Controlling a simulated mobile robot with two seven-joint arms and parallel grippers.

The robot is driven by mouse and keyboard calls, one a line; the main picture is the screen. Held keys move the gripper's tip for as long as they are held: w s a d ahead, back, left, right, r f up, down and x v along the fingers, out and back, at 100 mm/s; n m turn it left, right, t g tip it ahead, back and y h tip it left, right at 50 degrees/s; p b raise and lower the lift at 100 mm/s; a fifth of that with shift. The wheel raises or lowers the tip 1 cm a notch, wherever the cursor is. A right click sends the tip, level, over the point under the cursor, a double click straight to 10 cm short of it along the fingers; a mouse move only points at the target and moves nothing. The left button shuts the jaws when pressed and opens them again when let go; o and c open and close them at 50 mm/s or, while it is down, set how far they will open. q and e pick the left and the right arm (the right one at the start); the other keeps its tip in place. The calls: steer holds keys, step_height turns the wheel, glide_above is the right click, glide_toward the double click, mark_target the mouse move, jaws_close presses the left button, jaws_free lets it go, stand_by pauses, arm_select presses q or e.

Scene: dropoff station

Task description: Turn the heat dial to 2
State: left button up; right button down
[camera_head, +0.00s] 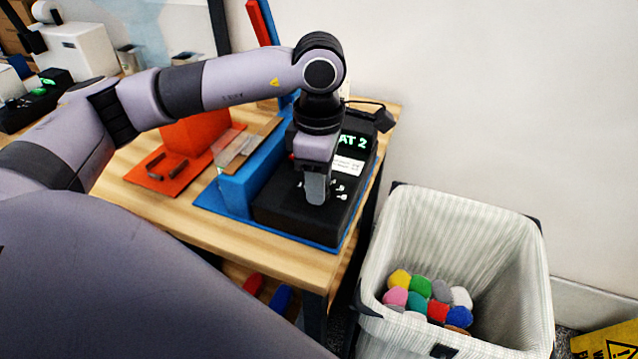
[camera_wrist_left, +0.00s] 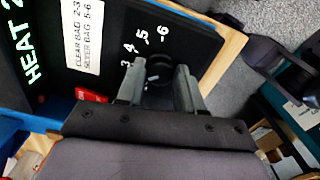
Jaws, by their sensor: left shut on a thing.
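The black heat sealer (camera_head: 280,207) stands on a blue base on the wooden table. Its green display (camera_wrist_left: 17,60) reads HEAT 2 in the left wrist view; in the head view my arm covers part of that text. The dark round heat dial (camera_wrist_left: 160,68) sits on top, with white numbers 3 to 6 showing around it. My left gripper (camera_head: 317,198) points down over the sealer and is shut on the dial, one finger on each side. My right gripper is not in view.
A white label (camera_wrist_left: 82,35) lists clear bag 2-3 and silver bag 5-6. A red switch (camera_wrist_left: 91,95) is beside the gripper. A red stand (camera_head: 190,135) is left of the sealer. A lined bin (camera_head: 480,230) with several coloured items stands right of the table.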

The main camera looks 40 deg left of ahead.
arm_select(q)
steer(key=shift+n, duration=0.5)
steer(key=shift+r, duration=0.1)
steer(key=o, duration=1)
steer(key=shift+r+b, duration=0.35)
steer(key=shift+r, duration=3.2)
